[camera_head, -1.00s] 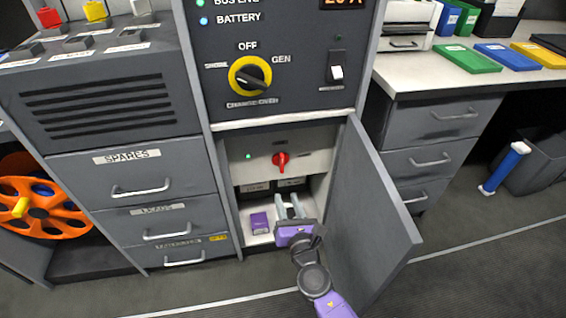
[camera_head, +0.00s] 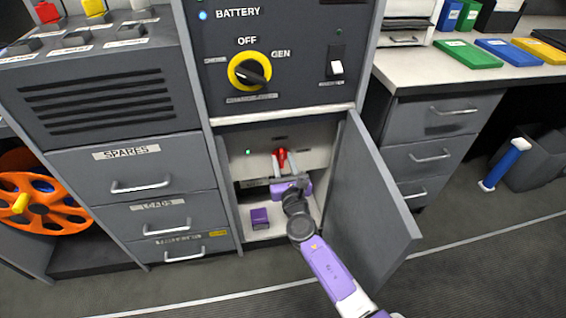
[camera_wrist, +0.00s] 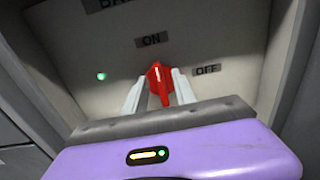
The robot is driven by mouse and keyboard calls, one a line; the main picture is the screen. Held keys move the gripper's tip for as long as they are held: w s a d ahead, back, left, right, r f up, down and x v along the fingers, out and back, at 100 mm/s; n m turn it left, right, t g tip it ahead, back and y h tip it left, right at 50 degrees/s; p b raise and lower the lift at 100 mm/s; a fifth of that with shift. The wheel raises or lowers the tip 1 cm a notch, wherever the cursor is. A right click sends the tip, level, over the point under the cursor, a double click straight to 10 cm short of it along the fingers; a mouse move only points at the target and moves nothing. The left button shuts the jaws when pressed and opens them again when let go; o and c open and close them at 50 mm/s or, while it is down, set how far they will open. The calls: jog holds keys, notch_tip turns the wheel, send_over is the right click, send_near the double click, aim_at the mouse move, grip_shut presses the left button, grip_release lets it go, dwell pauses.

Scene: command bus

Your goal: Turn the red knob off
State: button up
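The red knob (camera_head: 281,156) is on the grey panel inside the open lower cabinet. In the wrist view the red knob (camera_wrist: 157,83) points up toward the ON label (camera_wrist: 151,40), with the OFF label (camera_wrist: 206,69) to its right. My gripper (camera_head: 278,165) is at the knob, and in the wrist view my gripper (camera_wrist: 158,88) has one pale finger on each side of the knob. The right finger lies close to it and a small gap shows at the left one. Whether they touch the knob is unclear.
The open cabinet door (camera_head: 370,205) stands right of my arm. A green light (camera_wrist: 101,76) glows left of the knob. A yellow-ringed black dial (camera_head: 249,71) is above the cabinet.

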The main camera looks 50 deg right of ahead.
jog(key=shift+c, duration=0.2)
grip_shut()
jog(key=shift+f+m, duration=0.1)
jog(key=shift+m, duration=0.3)
jog(key=m+b, duration=0.3)
jog(key=m, duration=0.2)
jog(key=m+b, duration=0.3)
jog(key=m, duration=0.3)
jog(key=f+m+b, duration=0.1)
jog(key=m+b, duration=0.2)
jog(key=m, duration=0.2)
jog(key=shift+s+d+m, duration=0.35)
jog(key=shift+d+m, duration=0.05)
jog(key=shift+m, duration=0.3)
jog(key=shift+o, duration=0.2)
grip_release()
